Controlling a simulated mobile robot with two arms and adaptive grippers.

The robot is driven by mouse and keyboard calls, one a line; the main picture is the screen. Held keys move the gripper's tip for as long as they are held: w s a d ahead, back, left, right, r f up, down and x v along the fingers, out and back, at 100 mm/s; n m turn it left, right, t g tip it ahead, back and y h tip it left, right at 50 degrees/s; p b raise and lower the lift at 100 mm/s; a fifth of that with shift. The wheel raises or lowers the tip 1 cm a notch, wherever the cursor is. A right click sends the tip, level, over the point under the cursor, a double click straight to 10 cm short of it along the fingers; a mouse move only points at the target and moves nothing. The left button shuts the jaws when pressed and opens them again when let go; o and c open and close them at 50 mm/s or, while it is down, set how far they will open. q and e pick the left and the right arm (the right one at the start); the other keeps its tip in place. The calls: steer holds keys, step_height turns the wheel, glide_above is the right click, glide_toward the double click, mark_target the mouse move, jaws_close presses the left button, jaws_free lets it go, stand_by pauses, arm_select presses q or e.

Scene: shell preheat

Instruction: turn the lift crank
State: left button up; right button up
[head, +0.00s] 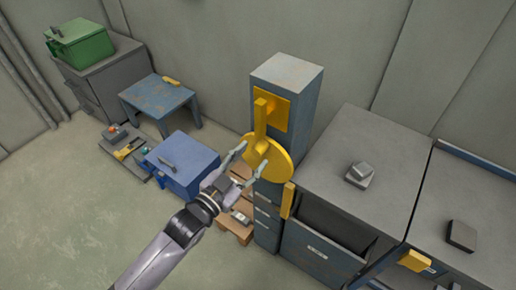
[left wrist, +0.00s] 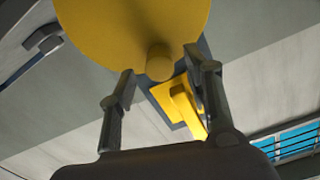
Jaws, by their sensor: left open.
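The lift crank shows as a yellow disc (head: 280,152) in front of a tall blue-grey column (head: 288,72), with a yellow bar and a yellow mounting plate (head: 272,103) behind it. My left gripper (head: 252,158) is open at the left part of the disc and partly covers it. In the left wrist view the disc (left wrist: 130,25) fills the top, and a short round yellow knob (left wrist: 160,62) stands out from it between the two spread fingertips. I cannot tell whether either finger touches the knob. My right gripper is not in view.
A grey-topped cabinet (head: 350,150) with an open dark front stands right of the column. A blue box (head: 182,160), a blue table (head: 158,97) and a green box (head: 80,42) stand to the left. The floor at lower left is clear.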

mark_target(256, 154)
arm_select(q)
steer(key=shift+x, duration=1.9)
steer(key=shift+c, duration=0.5)
jaws_close()
